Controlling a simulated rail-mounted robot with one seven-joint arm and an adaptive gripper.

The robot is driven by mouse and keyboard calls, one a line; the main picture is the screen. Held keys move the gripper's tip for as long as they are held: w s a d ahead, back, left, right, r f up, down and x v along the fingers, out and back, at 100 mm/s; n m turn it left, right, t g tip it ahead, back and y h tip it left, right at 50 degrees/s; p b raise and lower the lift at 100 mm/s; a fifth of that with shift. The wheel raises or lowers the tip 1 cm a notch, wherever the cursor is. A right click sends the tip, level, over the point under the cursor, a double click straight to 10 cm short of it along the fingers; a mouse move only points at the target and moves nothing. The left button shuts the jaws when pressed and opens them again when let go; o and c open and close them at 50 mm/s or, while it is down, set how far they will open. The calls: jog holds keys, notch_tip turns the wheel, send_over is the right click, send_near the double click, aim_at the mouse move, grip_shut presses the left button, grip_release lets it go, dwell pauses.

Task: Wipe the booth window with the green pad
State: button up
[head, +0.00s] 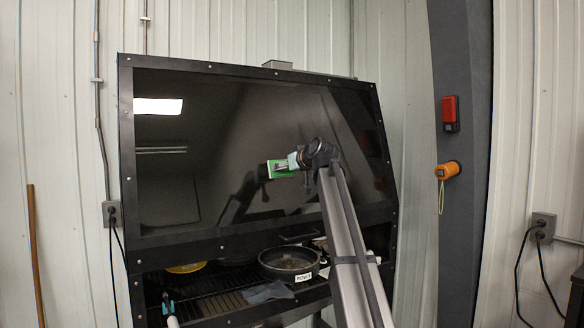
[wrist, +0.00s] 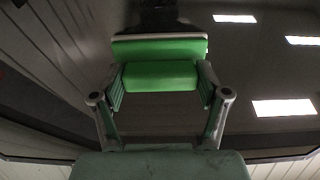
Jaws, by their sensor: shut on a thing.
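The booth window (head: 230,130) is a large dark glossy pane in a black frame, tilted back in the head view. My gripper (head: 288,163) is in front of it, a little right of the middle. In the wrist view my gripper (wrist: 160,90) is shut on the green pad (wrist: 160,75), with a finger at each side of its green grip. The pad's wide green face with a pale edge points toward the glass (wrist: 235,75). The pad (head: 273,170) also shows in the head view beside its dark reflection. I cannot tell whether it touches the glass.
Below the window, the booth opening holds a dark round pan (head: 288,262), a yellow dish (head: 186,267), a grey cloth (head: 268,292) and a wire rack (head: 215,285). A grey column (head: 465,210) with a red box (head: 450,113) and an orange device (head: 447,170) stands at the right.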

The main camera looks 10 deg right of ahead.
aim_at(271, 169)
jog(key=shift+s+a+p, duration=0.1)
jog(key=shift+s+a, duration=0.15)
jog(key=shift+a, duration=0.5)
jog(key=shift+s+a+p, duration=0.1)
jog(key=shift+s+a, duration=0.1)
jog(key=shift+a, duration=0.5)
jog(key=shift+s+a+p, duration=0.1)
jog(key=shift+s+a, duration=0.15)
jog(key=shift+a, duration=0.5)
jog(key=shift+p+v, duration=0.65)
jog(key=shift+v, duration=2.3)
jog(key=shift+d, duration=0.1)
jog(key=shift+p+v, duration=0.35)
jog(key=shift+v, duration=1.2)
